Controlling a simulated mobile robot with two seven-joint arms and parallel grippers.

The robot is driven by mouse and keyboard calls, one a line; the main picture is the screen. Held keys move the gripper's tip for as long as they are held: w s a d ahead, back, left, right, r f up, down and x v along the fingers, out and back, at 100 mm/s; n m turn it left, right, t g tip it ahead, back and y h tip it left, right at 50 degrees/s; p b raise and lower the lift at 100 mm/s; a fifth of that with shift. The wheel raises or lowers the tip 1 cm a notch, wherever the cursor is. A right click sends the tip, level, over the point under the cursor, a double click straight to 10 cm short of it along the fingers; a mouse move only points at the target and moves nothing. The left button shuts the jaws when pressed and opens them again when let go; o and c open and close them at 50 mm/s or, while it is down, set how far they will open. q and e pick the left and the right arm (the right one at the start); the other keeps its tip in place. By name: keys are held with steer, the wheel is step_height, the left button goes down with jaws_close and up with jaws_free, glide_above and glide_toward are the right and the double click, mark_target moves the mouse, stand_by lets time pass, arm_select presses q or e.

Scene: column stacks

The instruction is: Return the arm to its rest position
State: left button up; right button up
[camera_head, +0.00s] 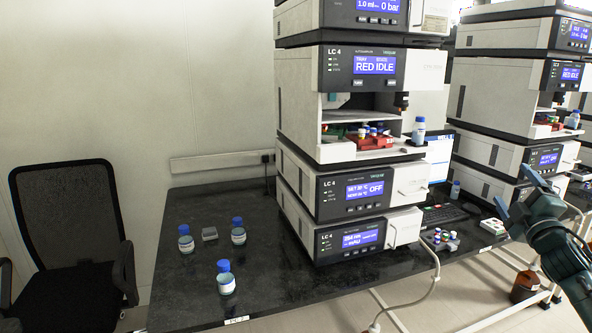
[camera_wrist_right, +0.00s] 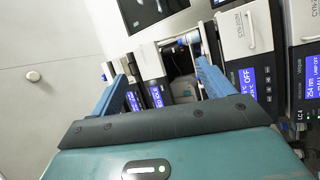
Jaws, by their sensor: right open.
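My right gripper (camera_head: 511,188) is at the right of the head view, on my teal arm coming in from the lower right. Its two blue fingers are apart with nothing between them. In the right wrist view the open fingers (camera_wrist_right: 161,78) point toward instrument stacks, and the space between them is empty. The gripper appears in front of the second stack (camera_head: 490,100); I cannot tell how far away it is. My left gripper is in neither view.
The LC 4 stack (camera_head: 300,85) stands on the black bench (camera_head: 190,290), with red trays (camera_head: 372,142) in its open bay. Blue-capped bottles (camera_head: 226,282) stand at the bench's left. A chair (camera_head: 70,220) stands left. A brown bottle (camera_head: 524,286) is below the gripper.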

steer(key=d+f+m+g+h, duration=0.3)
steer(key=d+f+m, duration=0.15)
steer(key=m, duration=0.45)
steer(key=s+a+f+g+y, duration=0.2)
steer(key=s+a+f, duration=0.3)
steer(key=a+f, duration=0.55)
steer(key=s+a+f+g+y, duration=0.2)
steer(key=s+a+f+y, duration=0.15)
steer(key=a+f, duration=0.7)
steer(key=s+a+f+g+y, duration=0.1)
steer(key=s+a+f, duration=0.3)
steer(key=s, duration=0.5)
steer(key=s+a+f+m+g+y, duration=0.1)
steer(key=s+a+f, duration=0.4)
steer(key=s+a, duration=0.2)
steer(key=s+a+f+m+g+y, duration=0.1)
steer(key=s+a+f, duration=0.3)
steer(key=s, duration=0.7)
steer(key=shift+s+a+f+g, duration=0.2)
steer(key=shift+a+f+g, duration=0.1)
steer(key=shift+a, duration=0.55)
